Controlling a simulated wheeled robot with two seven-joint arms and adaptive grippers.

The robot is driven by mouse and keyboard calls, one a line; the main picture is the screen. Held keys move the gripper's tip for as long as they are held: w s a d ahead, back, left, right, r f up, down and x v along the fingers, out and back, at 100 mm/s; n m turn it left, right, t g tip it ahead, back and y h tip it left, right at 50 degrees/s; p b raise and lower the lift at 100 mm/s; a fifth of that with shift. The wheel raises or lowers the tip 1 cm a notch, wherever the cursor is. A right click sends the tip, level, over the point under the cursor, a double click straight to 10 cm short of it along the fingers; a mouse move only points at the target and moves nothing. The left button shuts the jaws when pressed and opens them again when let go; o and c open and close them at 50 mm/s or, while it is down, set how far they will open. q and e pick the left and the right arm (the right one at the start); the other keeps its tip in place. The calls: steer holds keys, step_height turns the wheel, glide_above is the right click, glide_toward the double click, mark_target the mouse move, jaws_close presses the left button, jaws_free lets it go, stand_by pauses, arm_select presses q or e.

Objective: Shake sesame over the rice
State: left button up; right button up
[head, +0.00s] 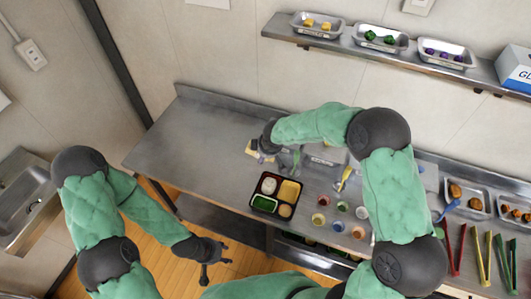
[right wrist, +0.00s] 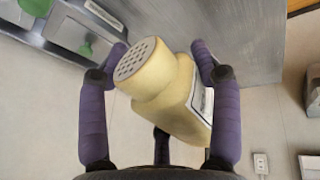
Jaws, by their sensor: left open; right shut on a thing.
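A pale yellow sesame shaker (right wrist: 168,95) with a perforated top and a white label sits between the purple-padded fingers of my right gripper (right wrist: 160,68), which is shut on it. The shaker looks tilted in the right wrist view. In the head view, my right gripper is behind the bento tray (head: 252,202), and a pale shape beside it is too small to make out. The black tray holds white rice (head: 269,186) in its back left compartment, with green, yellow and tan food in the others. My left gripper (head: 213,276) is open and empty, in front of the table.
Several small cups (head: 319,219) stand right of the tray, with a yellow-handled utensil (head: 345,178) behind them. Tongs (head: 481,258) and food trays (head: 464,190) are at far right. A wall shelf (head: 350,47) holds more trays. The table's left part (head: 185,140) is clear.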

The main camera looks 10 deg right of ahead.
steer(key=shift+a+r+n+g+h+p, duration=0.15)
steer(key=shift+g+h+p, duration=0.15)
steer(key=shift+h, duration=0.25)
steer(key=shift+r+n+g+h+p, duration=0.1)
steer(key=shift+n+g+h+p, duration=0.05)
steer(key=shift+g+h, duration=0.35)
steer(key=g+h+p, duration=0.1)
steer(key=h, duration=0.2)
steer(key=shift+r+g, duration=0.15)
steer(key=shift+g, duration=0.15)
steer(key=shift+n+g+h, duration=0.3)
steer(key=shift+h, duration=0.35)
steer(key=shift+r+g+h, duration=0.2)
steer(key=shift+g+h, duration=0.3)
steer(key=shift+h, duration=0.5)
